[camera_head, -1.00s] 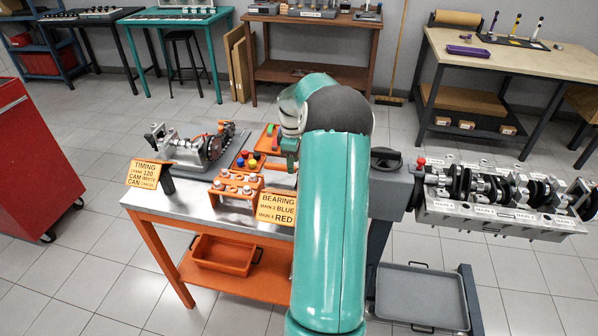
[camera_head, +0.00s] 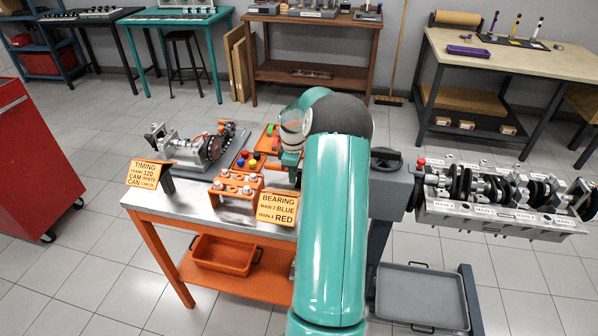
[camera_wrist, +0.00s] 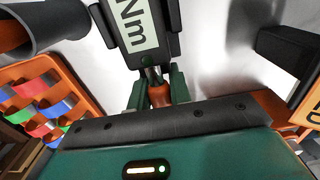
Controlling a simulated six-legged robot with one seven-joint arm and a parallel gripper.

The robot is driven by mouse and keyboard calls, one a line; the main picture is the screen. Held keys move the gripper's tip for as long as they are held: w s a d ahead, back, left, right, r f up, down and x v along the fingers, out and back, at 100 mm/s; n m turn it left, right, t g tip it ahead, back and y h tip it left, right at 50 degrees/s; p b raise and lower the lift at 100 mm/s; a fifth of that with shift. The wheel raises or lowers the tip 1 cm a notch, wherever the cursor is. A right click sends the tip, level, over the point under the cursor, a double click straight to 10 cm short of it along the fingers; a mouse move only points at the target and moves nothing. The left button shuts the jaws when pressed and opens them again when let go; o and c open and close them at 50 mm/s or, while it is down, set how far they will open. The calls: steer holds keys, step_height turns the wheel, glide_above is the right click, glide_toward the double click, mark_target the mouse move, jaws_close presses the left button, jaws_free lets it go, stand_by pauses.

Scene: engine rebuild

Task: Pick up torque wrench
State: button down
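In the wrist view, the green fingers of my gripper (camera_wrist: 159,88) stand on both sides of a slim orange-brown piece with a metal neck, which looks like part of the torque wrench (camera_wrist: 159,97). It shows no clear gap to the fingers, but I cannot tell whether they press on it. Just beyond is a dark body with a pale "Nm" label (camera_wrist: 137,28); whether it belongs to the wrench is unclear. In the head view my gripper (camera_head: 290,161) is low over the right part of the orange-legged bench (camera_head: 190,205), and my arm hides the wrench.
An orange tray of coloured pieces (camera_wrist: 38,100) is left of the gripper. An orange rack (camera_head: 237,188), a bearing sign (camera_head: 277,207), a timing sign (camera_head: 146,174) and a geared assembly (camera_head: 190,150) stand on the bench. An engine block (camera_head: 500,213) is at right.

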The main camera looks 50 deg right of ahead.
step_height(320, 180, up, 10)
steer(key=shift+r, duration=0.1)
steer(key=c, duration=1.8)
jaws_free()
jaws_close()
steer(key=shift+s, duration=0.15)
